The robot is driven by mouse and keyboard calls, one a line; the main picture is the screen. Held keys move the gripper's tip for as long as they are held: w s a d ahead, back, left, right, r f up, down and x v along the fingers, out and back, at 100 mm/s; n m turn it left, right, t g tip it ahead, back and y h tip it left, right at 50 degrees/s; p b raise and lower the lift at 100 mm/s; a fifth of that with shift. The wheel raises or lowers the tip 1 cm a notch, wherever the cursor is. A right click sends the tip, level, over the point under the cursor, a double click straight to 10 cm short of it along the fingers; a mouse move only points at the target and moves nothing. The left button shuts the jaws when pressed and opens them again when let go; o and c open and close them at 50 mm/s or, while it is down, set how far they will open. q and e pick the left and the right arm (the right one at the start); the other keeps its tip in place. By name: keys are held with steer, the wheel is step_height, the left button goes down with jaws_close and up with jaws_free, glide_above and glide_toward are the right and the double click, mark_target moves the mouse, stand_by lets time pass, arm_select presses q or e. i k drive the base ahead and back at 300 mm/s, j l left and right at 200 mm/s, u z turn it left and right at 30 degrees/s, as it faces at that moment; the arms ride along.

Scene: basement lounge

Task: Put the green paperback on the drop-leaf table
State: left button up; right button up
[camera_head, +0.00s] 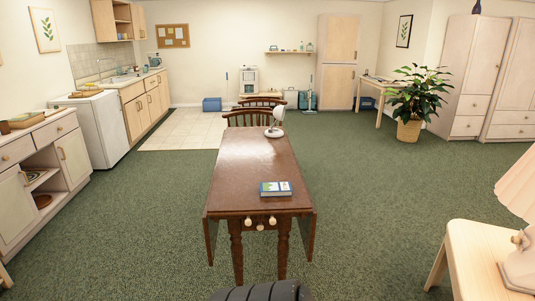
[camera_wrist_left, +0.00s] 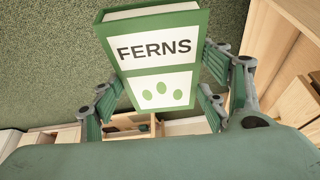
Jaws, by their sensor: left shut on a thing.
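The green paperback (camera_wrist_left: 156,54), with "FERNS" on a white label and green spots, shows in the left wrist view. My left gripper (camera_wrist_left: 160,88) is shut on it, with a finger at each side. Carpet shows behind it. The drop-leaf table (camera_head: 252,165), dark brown with its leaves hanging down, stands in the middle of the head view. The held paperback and my left gripper do not show in the head view. My right gripper is in neither view.
A blue and white book (camera_head: 275,189) lies near the table's close end. The tabletop between is bare. A pale side table (camera_head: 480,262) stands at the right; carpet is open around.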

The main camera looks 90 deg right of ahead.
mark_target(239, 193)
steer(key=l+z, duration=0.7)
steer(key=z, duration=0.2)
steer(key=l+z, duration=0.45)
steer(key=i+l+z, duration=0.15)
steer(key=z, duration=0.3)
